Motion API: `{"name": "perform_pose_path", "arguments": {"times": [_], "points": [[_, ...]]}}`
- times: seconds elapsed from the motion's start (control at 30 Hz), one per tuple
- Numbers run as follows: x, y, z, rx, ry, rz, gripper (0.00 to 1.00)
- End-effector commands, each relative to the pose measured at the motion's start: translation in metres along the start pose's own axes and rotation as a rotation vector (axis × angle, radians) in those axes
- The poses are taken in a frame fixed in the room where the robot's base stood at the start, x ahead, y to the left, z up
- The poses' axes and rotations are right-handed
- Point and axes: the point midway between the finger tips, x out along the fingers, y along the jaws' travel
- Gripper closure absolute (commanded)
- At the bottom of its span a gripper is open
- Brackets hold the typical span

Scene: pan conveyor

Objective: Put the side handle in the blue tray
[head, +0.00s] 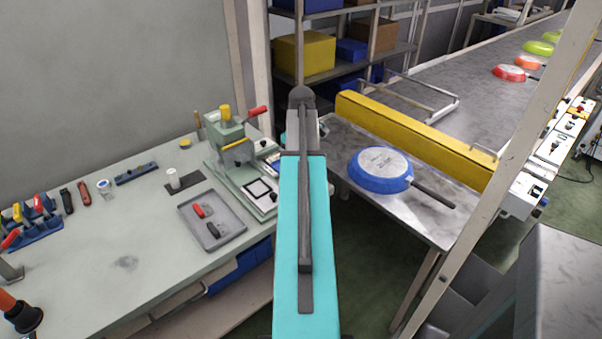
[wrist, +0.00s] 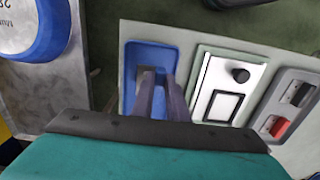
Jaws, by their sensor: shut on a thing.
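The blue tray (wrist: 131,85) lies below my gripper in the wrist view, beside a white plate. In the head view most of it is hidden behind my arm. My gripper (wrist: 160,80) points down over the blue tray, with its fingertips close together, shut on the side handle. The side handle is almost fully hidden between the fingers, so its shape and its height above the tray floor cannot be told. In the head view my gripper is hidden behind my arm.
A grey tray (head: 233,235) holds a red part (head: 198,211) and a black part (head: 214,230). A green press (head: 230,140) stands on the bench behind it. A blue pan (head: 380,170) lies on the metal table to the right, by a yellow conveyor guard (head: 415,138).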

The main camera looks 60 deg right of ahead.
Motion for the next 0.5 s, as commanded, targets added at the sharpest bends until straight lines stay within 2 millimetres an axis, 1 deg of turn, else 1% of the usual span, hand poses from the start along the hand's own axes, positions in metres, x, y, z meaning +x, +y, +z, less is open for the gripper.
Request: {"name": "perform_pose_path", "arguments": {"times": [0.17,0.37,0.5], "points": [[0.0,0.0,-0.001,-0.001,0.0,0.0,1.0],[0.0,0.005,-0.01,-0.001,0.0,0.0,1.0],[0.015,0.003,-0.007,-0.001,-0.002,-0.002,1.0]]}}
